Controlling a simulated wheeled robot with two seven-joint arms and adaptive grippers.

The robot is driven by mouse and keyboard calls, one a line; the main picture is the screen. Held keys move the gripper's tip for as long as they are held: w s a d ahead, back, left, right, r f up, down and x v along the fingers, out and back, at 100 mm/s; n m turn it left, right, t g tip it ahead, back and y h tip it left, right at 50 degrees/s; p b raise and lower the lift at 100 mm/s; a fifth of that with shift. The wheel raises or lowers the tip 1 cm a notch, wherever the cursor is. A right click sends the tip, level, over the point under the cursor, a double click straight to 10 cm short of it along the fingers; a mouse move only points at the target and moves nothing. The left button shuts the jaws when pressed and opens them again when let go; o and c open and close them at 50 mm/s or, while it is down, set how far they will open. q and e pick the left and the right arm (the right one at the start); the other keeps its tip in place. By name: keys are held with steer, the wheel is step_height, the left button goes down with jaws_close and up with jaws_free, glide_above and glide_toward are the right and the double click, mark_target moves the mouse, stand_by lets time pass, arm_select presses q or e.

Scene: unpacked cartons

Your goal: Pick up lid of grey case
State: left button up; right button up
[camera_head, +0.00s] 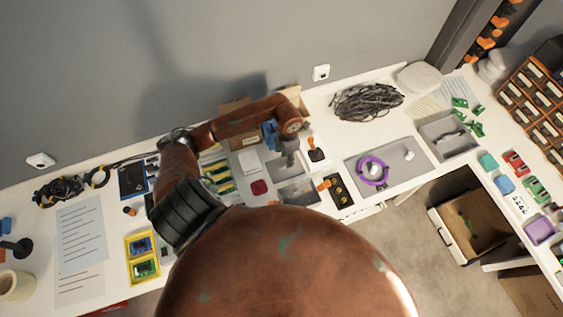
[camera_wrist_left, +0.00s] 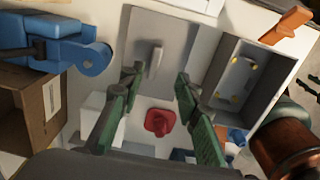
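The lid of the grey case (camera_wrist_left: 172,25) is a flat grey panel with a small raised handle (camera_wrist_left: 155,61). In the head view the lid (camera_head: 283,168) is partly covered by my left gripper (camera_head: 288,157). The open grey case (camera_wrist_left: 229,92) lies beside the lid, with yellow-tipped parts inside; it also shows in the head view (camera_head: 299,193). My left gripper (camera_wrist_left: 160,76) has its green fingers apart and empty. The handle appears between and just beyond the fingertips; I cannot tell the remaining height. My right gripper is not in view.
A red object (camera_wrist_left: 160,122) lies near the lid. A blue tool (camera_wrist_left: 55,50) and a cardboard box (camera_wrist_left: 40,110) stand close on the left in the wrist view. An orange-handled item (camera_wrist_left: 286,25) lies beyond the case. A grey panel with a purple ring (camera_head: 373,170) lies to the right.

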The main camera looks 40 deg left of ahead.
mark_target(285, 165)
arm_select(q)
steer(key=f, duration=0.2)
steer(key=shift+s+a+f, duration=0.15)
steer(key=shift+s+f, duration=0.05)
steer(key=shift+f, duration=0.15)
steer(key=shift+w+a+f+p, duration=0.1)
steer(key=shift+a+f+p, duration=0.1)
steer(key=shift+f, duration=0.4)
steer(key=shift+w+a+f+p, duration=0.1)
steer(key=shift+f+p, duration=0.1)
steer(key=shift+f, duration=1.25)
steer(key=c, duration=0.6)
jaws_close()
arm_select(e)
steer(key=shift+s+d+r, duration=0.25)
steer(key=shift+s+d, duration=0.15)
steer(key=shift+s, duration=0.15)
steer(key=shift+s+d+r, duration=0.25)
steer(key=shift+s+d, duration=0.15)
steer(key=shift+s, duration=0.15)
